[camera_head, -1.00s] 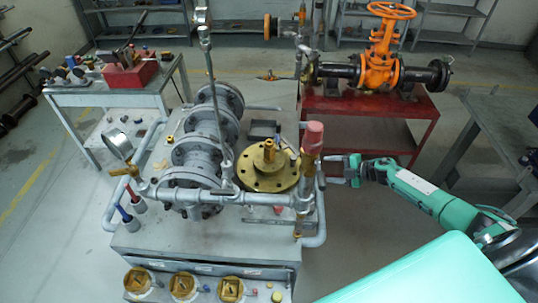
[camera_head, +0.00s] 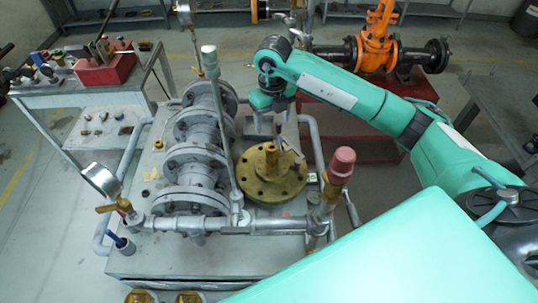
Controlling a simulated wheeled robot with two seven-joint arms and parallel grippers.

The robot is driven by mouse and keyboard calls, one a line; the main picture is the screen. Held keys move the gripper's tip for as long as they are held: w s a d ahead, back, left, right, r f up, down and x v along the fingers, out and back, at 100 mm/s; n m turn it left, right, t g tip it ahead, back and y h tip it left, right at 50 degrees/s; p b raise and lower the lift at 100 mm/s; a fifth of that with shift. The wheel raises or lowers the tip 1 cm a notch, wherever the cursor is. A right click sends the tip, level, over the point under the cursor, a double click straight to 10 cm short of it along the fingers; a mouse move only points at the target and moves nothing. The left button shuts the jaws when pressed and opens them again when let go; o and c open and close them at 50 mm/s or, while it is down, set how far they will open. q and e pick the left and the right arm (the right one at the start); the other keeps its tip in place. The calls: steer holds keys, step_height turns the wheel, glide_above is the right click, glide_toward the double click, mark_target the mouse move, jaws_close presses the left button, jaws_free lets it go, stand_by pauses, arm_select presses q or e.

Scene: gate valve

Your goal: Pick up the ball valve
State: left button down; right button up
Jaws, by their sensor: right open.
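My right gripper (camera_head: 264,126) is open and points down over the far right part of the grey bench (camera_head: 150,262), behind the round brass flange (camera_head: 270,178). Its fingers are small and partly hard to make out, and I see nothing held between them. The dark boxy item that lay there is mostly hidden by the gripper. A brass fitting with a yellow lever (camera_head: 113,207), like a small ball valve, sits under the pressure gauge (camera_head: 102,180) on the left of the bench. I cannot tell whether it is the ball valve meant. My left gripper is out of view.
A grey flanged pipe (camera_head: 198,155) and a tall thin pipe (camera_head: 217,110) stand left of my gripper. A red-capped fitting (camera_head: 341,165) rises at the right front. An orange gate valve (camera_head: 377,50) stands behind my arm. A side table (camera_head: 85,97) is at the left.

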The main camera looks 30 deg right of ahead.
steer(key=p, duration=0.2)
glide_above(272, 148)
steer(key=s, duration=0.1)
steer(key=f, duration=0.6)
steer(key=shift+s+a+f, duration=0.1)
steer(key=shift+a+f, duration=0.05)
steer(key=shift+a, duration=0.15)
steer(key=shift+f, duration=0.4)
steer(key=shift+f+p, duration=0.7)
steer(key=shift+p, duration=0.1)
steer(key=f, duration=0.1)
steer(key=f+p, duration=0.1)
steer(key=f, duration=0.1)
steer(key=shift+w+d+f+p, duration=0.15)
steer(key=shift+w+p, duration=0.1)
steer(key=shift+p, duration=0.15)
steer(key=shift+f, duration=0.5)
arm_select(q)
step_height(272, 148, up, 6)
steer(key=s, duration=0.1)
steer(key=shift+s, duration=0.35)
arm_select(e)
jaws_close()
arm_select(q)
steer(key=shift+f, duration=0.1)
